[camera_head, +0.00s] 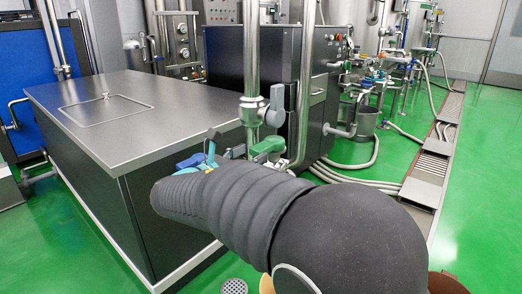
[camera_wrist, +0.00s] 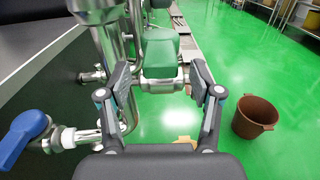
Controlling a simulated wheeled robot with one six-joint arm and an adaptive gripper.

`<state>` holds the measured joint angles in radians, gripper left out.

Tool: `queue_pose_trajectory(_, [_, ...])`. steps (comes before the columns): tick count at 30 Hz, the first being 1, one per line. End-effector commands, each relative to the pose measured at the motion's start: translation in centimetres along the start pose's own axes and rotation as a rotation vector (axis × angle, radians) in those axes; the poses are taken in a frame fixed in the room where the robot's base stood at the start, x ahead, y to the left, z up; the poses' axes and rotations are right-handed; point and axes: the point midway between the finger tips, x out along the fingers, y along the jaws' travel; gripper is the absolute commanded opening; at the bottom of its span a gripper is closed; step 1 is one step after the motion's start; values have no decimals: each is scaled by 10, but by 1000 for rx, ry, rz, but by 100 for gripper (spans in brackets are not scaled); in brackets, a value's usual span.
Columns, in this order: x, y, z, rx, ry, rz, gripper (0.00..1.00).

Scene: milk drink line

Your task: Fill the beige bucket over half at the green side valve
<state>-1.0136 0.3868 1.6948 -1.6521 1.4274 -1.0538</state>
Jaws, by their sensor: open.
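The green side valve (camera_wrist: 160,52) shows in the wrist view as a green block handle on a metal pipe stub. My gripper (camera_wrist: 160,76) is open, with one finger on each side of the valve; I cannot tell whether they touch it. In the head view the green valve (camera_head: 268,146) shows just beyond my arm, which hides most of my gripper. A small beige patch (camera_wrist: 184,139), perhaps the beige bucket, shows low in the wrist view, mostly hidden by my gripper. Its fill level is not visible.
A blue-handled valve (camera_wrist: 24,138) sticks out at the left of the wrist view. A brown bucket (camera_wrist: 255,117) stands on the green floor at the right. A steel-topped cabinet (camera_head: 130,105) fills the left of the head view. Hoses (camera_head: 355,178) lie on the floor.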

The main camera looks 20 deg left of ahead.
Motion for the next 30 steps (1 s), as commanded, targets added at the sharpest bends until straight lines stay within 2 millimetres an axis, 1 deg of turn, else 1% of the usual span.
queue_pose_trajectory(1, [10,-1,0,0,0,-3,65])
queue_pose_trajectory(3, [20,-1,0,0,-1,-2,65])
queue_pose_trajectory(6, [32,0,0,0,0,-2,65])
queue_pose_trajectory(9, [40,0,0,0,0,-1,65])
queue_pose_trajectory(13, [44,0,0,-1,0,-1,65])
queue_pose_trajectory(20, [45,0,0,-1,0,0,65])
queue_pose_trajectory(21, [45,0,0,-1,0,0,62])
queue_pose_trajectory(22, [45,0,0,-1,0,0,55])
queue_pose_trajectory(28, [45,0,0,0,0,0,5])
queue_pose_trajectory(29, [45,0,0,0,0,0,0])
queue_pose_trajectory(30, [45,0,0,0,0,0,0])
